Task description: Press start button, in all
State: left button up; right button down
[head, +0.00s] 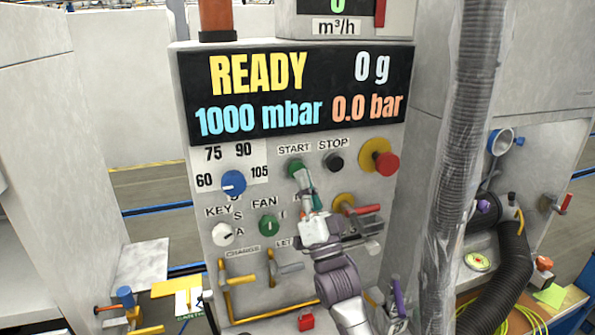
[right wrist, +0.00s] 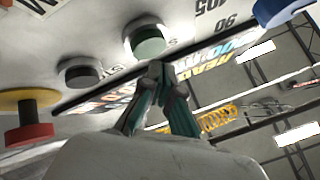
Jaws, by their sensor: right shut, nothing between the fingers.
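The green START button (head: 296,169) is on the upright grey control panel (head: 205,165), under the word START. It shows large in the right wrist view (right wrist: 149,42). My right gripper (head: 305,187) is shut and empty, with its fingertips close to the lower right of this button. In the right wrist view its tips (right wrist: 161,72) meet just beside the button face; I cannot tell whether they touch it. The display (head: 290,92) above reads READY, 0 g, 1000 mbar and 0.0 bar. My left gripper is not in view.
The black STOP button (head: 333,161) and a red knob on a yellow base (head: 384,162) are right of START. A blue dial (head: 233,183), a green FAN knob (head: 268,225) and a white KEY knob (head: 223,234) are lower left. A ribbed hose (head: 465,150) hangs to the right.

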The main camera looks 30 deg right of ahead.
dwell(0.5)
jog(key=shift+w+d, duration=0.1)
jog(key=shift+w, duration=0.35)
jog(key=shift+w+d, duration=0.1)
jog(key=shift+w, duration=0.3)
dwell(0.6)
jog(key=shift+s, duration=0.2)
jog(key=shift+s+a, duration=0.25)
jog(key=shift+s, duration=0.4)
jog(key=s, duration=0.2)
jog(key=s+a+p, duration=0.1)
jog(key=s, duration=0.2)
dwell(0.4)
